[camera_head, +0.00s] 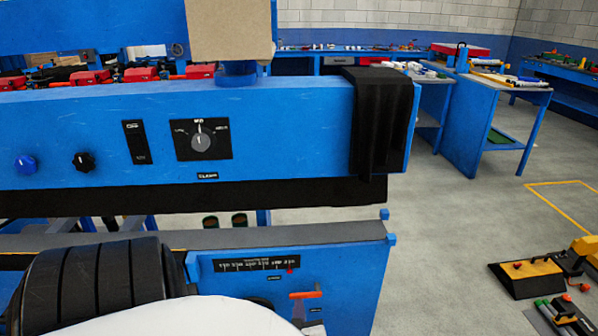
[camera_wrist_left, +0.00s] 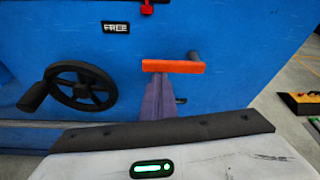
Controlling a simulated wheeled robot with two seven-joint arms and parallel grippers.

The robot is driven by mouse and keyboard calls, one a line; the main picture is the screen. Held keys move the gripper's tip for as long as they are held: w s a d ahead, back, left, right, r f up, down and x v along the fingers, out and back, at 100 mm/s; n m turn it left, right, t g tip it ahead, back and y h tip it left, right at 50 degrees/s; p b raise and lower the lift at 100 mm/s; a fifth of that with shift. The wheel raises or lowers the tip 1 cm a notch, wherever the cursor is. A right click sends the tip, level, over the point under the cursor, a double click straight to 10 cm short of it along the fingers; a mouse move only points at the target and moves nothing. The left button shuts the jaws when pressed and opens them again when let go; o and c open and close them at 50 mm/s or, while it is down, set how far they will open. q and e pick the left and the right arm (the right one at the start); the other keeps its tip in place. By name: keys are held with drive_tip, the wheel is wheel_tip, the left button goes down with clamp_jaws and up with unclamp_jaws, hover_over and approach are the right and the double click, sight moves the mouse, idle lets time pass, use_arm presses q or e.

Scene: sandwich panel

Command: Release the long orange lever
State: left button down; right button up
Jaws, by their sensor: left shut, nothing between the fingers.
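The long orange lever (camera_head: 304,295) is on the blue front panel of the lower machine body, beside a scale with a red pointer. It also shows in the left wrist view (camera_wrist_left: 175,66), lying about level, with a grey pivot at its right end. My left gripper (camera_head: 299,304) is mostly hidden behind my white arm link in the head view. In the left wrist view its shut, empty fingers (camera_wrist_left: 158,82) point at the panel just under the lever's left half. I cannot tell whether they touch it. My right gripper is out of view.
A black handwheel (camera_wrist_left: 82,86) is left of the lever, and a label reading FREE (camera_wrist_left: 116,27) is above. A blue control beam (camera_head: 270,110) with knobs crosses above my arm. The floor (camera_head: 455,230) to the right is open, with a yellow-black block (camera_head: 527,274) on it.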

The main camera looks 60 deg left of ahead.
use_arm(q)
wheel_tip(320, 180, down, 5)
drive_tip(key=b, duration=0.4)
drive_tip(key=r+p+v, duration=0.1)
drive_tip(key=p+v, duration=0.1)
drive_tip(key=v, duration=0.8)
drive_tip(key=shift+w, duration=0.25)
drive_tip(key=shift+d, duration=0.15)
